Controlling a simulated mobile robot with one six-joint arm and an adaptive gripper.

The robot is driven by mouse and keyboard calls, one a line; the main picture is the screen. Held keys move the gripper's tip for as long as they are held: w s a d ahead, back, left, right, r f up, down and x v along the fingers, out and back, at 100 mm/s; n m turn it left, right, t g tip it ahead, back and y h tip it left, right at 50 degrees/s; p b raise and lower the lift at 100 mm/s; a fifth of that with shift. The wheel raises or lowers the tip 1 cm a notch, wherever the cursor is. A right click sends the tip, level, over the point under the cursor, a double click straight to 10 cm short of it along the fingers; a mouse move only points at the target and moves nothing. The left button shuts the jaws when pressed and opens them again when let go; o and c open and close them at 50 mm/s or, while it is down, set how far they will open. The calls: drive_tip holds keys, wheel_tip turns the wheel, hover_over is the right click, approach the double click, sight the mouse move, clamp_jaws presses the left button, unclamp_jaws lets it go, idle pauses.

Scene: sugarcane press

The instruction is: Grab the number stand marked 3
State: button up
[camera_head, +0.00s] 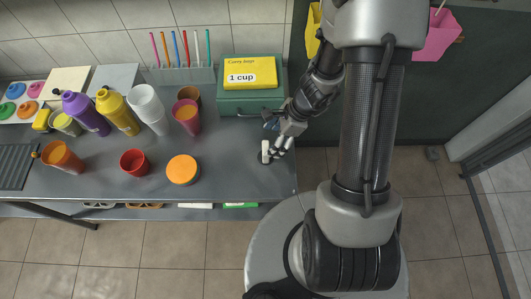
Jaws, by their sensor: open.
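A small upright white piece on a dark round base, apparently the number stand (265,149), is at the right front end of the grey metal table (225,172). No number can be read on it from here. My gripper (273,148) is open and right beside the white piece, with its fingers reaching down and left toward it. I cannot tell whether the fingers touch it or lie around it. Part of the stand is hidden by the fingers.
A green box (250,103) with a yellow "1 cup" box (250,73) stands behind the stand. An orange-topped container (182,169) and red cup (134,162) stand left. Bottles (85,113) and white cups (146,104) are farther left. The table's right edge is close.

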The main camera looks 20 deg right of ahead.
sight(261, 157)
drive_tip(key=b+x, duration=0.5)
drive_tip(key=x, duration=0.6)
drive_tip(key=shift+d, duration=0.1)
drive_tip(key=c, duration=1.2)
drive_tip(key=shift+r, duration=0.1)
